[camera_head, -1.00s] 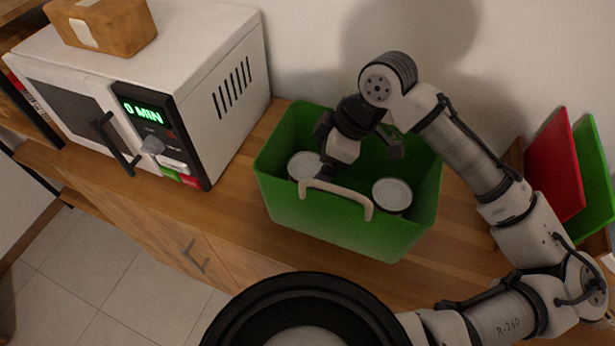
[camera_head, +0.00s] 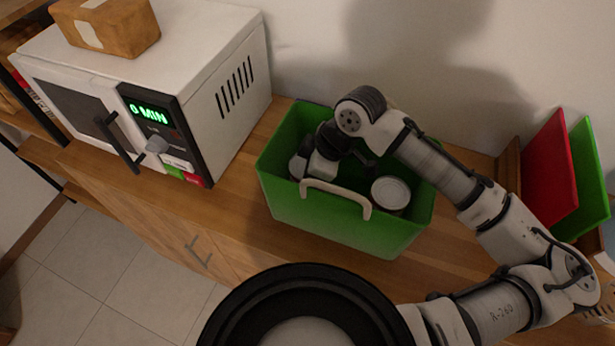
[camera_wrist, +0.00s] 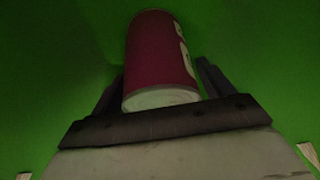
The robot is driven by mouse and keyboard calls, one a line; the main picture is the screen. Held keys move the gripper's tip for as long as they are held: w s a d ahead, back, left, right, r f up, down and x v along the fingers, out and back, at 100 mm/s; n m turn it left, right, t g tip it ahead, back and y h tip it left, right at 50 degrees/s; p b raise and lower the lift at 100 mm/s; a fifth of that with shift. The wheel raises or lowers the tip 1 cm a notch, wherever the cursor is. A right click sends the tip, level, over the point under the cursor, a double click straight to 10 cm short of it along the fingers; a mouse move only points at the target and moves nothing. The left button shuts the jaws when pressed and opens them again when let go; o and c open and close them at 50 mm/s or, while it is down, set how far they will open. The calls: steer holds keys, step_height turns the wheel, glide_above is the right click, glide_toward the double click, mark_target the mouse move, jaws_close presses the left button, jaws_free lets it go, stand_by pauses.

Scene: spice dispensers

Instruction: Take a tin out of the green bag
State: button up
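The green bag (camera_head: 340,226) stands open on the wooden counter, with its pale handle (camera_head: 335,193) on the near side. Two tins with pale lids stand inside. One tin (camera_head: 391,193) is at the right and clear of my gripper. The other tin (camera_head: 297,166) is at the left, partly covered by my gripper. In the wrist view this tin is dark red with a pale end (camera_wrist: 160,60). My gripper (camera_wrist: 160,72) is down inside the bag with one finger on each side of the red tin. Narrow gaps show between fingers and tin. The fingertips are hidden in the head view.
A white microwave (camera_head: 225,90) with a brown box (camera_head: 108,25) on top stands left of the bag. Red (camera_head: 550,170) and green boards (camera_head: 590,170) stand upright at the right. The wall is close behind the bag.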

steer(key=c, duration=1)
steer(key=shift+c, duration=0.2)
steer(key=shift+r, duration=0.1)
